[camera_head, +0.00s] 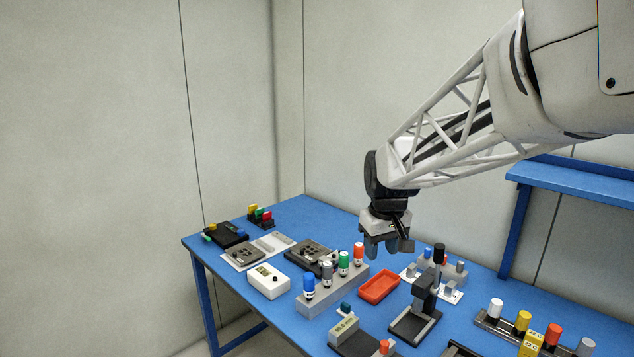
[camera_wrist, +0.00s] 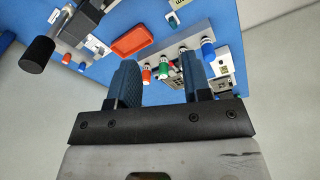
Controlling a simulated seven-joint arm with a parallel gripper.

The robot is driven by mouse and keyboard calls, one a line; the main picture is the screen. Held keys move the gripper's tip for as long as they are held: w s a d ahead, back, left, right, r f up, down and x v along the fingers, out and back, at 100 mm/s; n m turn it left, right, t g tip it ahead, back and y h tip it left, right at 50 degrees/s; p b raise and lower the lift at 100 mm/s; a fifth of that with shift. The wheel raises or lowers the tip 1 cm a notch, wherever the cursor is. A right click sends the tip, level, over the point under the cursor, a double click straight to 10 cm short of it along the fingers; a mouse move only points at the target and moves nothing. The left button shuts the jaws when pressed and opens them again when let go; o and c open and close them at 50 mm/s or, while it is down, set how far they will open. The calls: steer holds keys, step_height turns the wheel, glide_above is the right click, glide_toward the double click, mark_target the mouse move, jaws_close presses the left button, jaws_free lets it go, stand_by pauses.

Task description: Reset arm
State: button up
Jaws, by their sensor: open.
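My gripper (camera_head: 388,246) hangs above the blue table (camera_head: 312,212), over the area near the red tray and the grey block. In the wrist view my gripper (camera_wrist: 163,85) shows its two blue-grey fingers spread apart, with nothing held between them. The fingers are clear of everything on the table.
A grey block (camera_head: 326,300) holds bottles with blue, grey, green and red caps. A red tray (camera_head: 379,285) lies beside it. A black press-like stand (camera_head: 420,312) rises to the right. A white box (camera_head: 268,281) sits left. A blue shelf (camera_head: 575,180) stands at the right.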

steer(key=s+d+f+m, duration=0.1)
steer(key=s+d+m, duration=0.1)
steer(key=s, duration=1.3)
steer(key=s+d+f+m+t, duration=0.1)
steer(key=s+d+m, duration=0.1)
steer(key=s, duration=1.3)
steer(key=shift+d, duration=0.25)
